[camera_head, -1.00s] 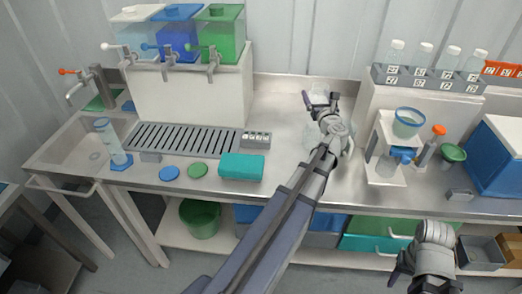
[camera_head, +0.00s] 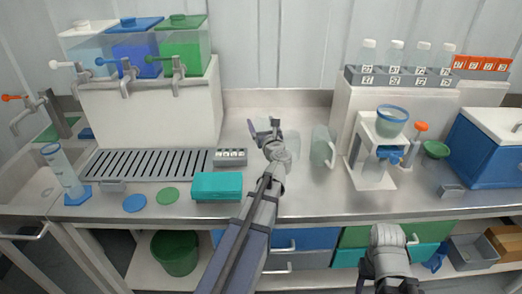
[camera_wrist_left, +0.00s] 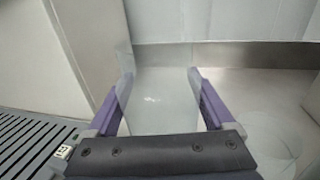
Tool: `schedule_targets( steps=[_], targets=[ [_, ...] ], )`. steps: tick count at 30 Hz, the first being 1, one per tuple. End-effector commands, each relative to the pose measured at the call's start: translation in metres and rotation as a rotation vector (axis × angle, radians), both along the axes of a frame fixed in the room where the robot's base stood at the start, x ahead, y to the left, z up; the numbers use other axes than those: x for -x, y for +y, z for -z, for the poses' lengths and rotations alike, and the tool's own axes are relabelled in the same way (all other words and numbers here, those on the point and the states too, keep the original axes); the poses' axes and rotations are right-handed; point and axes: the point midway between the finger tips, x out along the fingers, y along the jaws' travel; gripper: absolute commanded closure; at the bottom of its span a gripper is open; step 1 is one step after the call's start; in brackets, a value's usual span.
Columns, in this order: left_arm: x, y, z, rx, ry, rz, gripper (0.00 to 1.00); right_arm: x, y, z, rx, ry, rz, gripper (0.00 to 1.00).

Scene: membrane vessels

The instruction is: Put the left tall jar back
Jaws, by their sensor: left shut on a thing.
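My left gripper (camera_head: 265,128) is over the back of the steel bench, right of the dispenser stand. In the left wrist view its fingers (camera_wrist_left: 163,95) are shut on a clear, see-through tall jar (camera_wrist_left: 163,108), one finger on each side. In the head view I cannot make out the held jar clearly. A faint clear vessel (camera_head: 291,145) shows just right of the gripper, and a clear jug with a handle (camera_head: 322,147) stands further right. My right gripper (camera_head: 382,285) is low at the bottom edge; its fingers are not clear.
The dispenser stand (camera_head: 150,112) with its tanks and taps is left of my left gripper. A labelled block (camera_head: 230,157) and a teal box (camera_head: 217,186) lie in front. A white filter stand (camera_head: 372,165) is on the right. Bare bench (camera_head: 310,195) lies between.

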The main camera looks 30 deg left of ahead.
Motion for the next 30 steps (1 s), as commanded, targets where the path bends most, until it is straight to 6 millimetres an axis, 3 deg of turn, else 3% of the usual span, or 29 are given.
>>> schedule_targets(
  steps=[1, 6, 14, 24, 30],
  targets=[
    [0.000, 0.000, 0.016, 0.000, 0.000, 0.000, 0.77, 0.000, 0.000, 0.016, 0.000, 0.000, 0.000, 0.50],
    [0.000, 0.000, 0.041, 0.000, 0.000, 0.000, 0.77, 0.000, 0.000, 0.041, 0.000, 0.000, 0.000, 0.50],
    [0.000, 0.000, 0.044, 0.000, 0.000, -0.001, 0.77, 0.000, 0.000, 0.044, 0.000, 0.000, 0.000, 0.50],
    [0.000, 0.000, 0.079, 0.000, 0.000, -0.001, 0.77, 0.000, 0.000, 0.079, 0.000, 0.000, 0.000, 0.50],
    [0.000, 0.000, 0.080, 0.000, 0.000, -0.001, 0.77, 0.000, 0.000, 0.080, 0.000, 0.000, 0.000, 0.50]
  ],
)
